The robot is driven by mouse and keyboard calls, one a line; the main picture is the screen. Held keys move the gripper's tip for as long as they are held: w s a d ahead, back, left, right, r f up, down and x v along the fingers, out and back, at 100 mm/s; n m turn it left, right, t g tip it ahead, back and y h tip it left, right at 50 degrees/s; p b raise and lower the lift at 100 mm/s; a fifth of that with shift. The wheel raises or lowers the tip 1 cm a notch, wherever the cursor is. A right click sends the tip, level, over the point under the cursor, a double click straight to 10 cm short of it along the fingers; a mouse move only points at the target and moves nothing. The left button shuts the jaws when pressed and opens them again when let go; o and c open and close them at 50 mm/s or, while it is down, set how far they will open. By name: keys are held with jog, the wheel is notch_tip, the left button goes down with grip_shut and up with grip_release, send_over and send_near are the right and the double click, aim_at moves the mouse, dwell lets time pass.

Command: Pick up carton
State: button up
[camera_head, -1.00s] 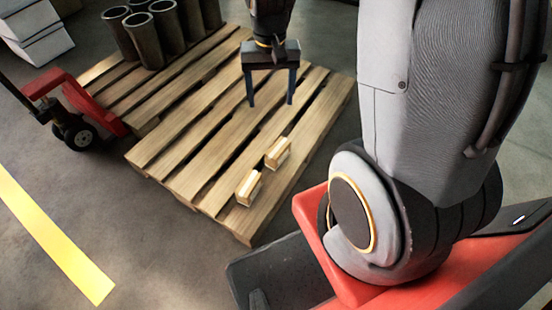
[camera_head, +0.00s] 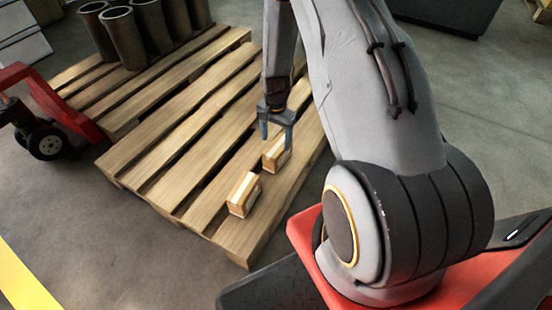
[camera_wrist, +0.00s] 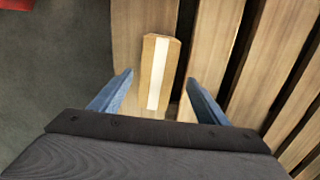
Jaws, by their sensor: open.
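Two small tan cartons lie on the wooden pallet (camera_head: 175,145) in the head view. The nearer carton (camera_head: 243,194) stands clear near the pallet's front edge. The farther carton (camera_head: 276,154) lies just below my gripper (camera_head: 276,136), whose blue fingers partly overlap it in the picture. In the wrist view one carton (camera_wrist: 151,75) with a white strip along its top shows between and beyond the spread fingers. The fingers are open with nothing held. Whether they reach down beside the carton cannot be told.
A red pallet jack (camera_head: 50,105) is at the left edge. Gaps run between the pallet slats. Bare floor lies left of the pallet.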

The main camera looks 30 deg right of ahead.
jog(key=f+b, duration=0.1)
jog(key=f, duration=0.2)
jog(key=f+b, duration=0.1)
jog(key=f, duration=0.1)
jog(key=f+b, duration=0.1)
jog(key=f, duration=0.2)
jog(key=shift+s+d+f, duration=0.1)
jog(key=shift+d+f, duration=0.2)
jog(key=shift+d, duration=0.05)
jog(key=shift+r, duration=0.1)
jog(key=c, duration=1.3)
